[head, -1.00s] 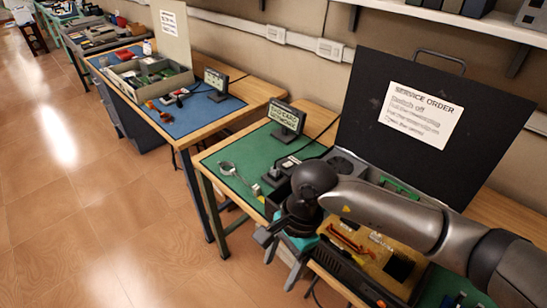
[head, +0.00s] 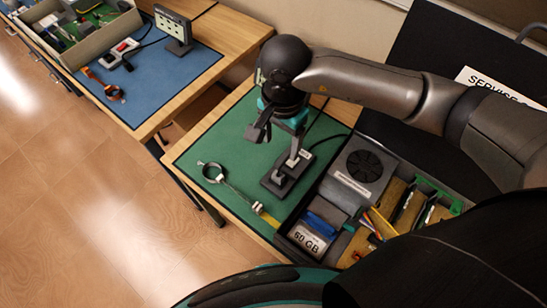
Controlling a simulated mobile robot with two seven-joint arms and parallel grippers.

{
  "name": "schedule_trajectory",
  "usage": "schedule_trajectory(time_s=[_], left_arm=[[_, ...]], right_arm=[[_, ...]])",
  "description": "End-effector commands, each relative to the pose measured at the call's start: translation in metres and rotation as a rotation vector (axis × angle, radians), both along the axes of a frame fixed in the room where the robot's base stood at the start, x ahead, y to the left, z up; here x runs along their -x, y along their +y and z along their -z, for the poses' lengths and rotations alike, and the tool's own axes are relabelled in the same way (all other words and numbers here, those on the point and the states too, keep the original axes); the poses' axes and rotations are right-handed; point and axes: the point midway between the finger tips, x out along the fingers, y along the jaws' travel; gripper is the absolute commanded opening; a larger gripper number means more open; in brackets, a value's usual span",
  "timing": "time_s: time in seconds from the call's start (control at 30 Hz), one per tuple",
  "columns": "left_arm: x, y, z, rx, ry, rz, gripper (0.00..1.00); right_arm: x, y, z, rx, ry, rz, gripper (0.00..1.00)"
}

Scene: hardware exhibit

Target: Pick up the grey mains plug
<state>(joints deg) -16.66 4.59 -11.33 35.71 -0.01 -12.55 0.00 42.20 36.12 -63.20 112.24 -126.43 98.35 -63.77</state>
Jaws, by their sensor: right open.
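A small grey block that looks like the grey mains plug (head: 281,179) sits on the near end of a dark power strip (head: 269,188). The strip lies on the green mat of the nearer bench, and a black cable runs off its far end. My right gripper (head: 278,143) hangs down from the arm above the mat, open, with its fingers apart and nothing seen between them. One finger is over the far end of the strip and hides part of it; whether it touches cannot be told. My left gripper is not in view.
An open dark case (head: 333,187) with a fan, tools and boards stands right of the strip. A wrist strap (head: 213,173) lies on the green mat (head: 222,149) to the left. A second bench with a blue mat (head: 153,79) stands at upper left.

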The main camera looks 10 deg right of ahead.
Motion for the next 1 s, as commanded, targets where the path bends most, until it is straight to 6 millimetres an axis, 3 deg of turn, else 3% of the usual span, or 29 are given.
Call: schedule_trajectory(time_s=[0.2,0.4,0.67,1.0], left_arm=[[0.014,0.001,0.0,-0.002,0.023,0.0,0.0],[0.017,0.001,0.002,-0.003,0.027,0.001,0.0],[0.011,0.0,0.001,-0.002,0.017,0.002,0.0],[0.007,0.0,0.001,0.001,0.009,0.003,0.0]], right_arm=[[0.002,0.0,0.045,0.002,0.007,0.001,0.72],[0.001,0.001,0.081,0.001,0.004,0.001,0.72],[0.001,0.001,0.098,0.0,0.003,0.0,0.72],[-0.001,0.004,0.138,-0.001,0.004,0.001,0.72]])
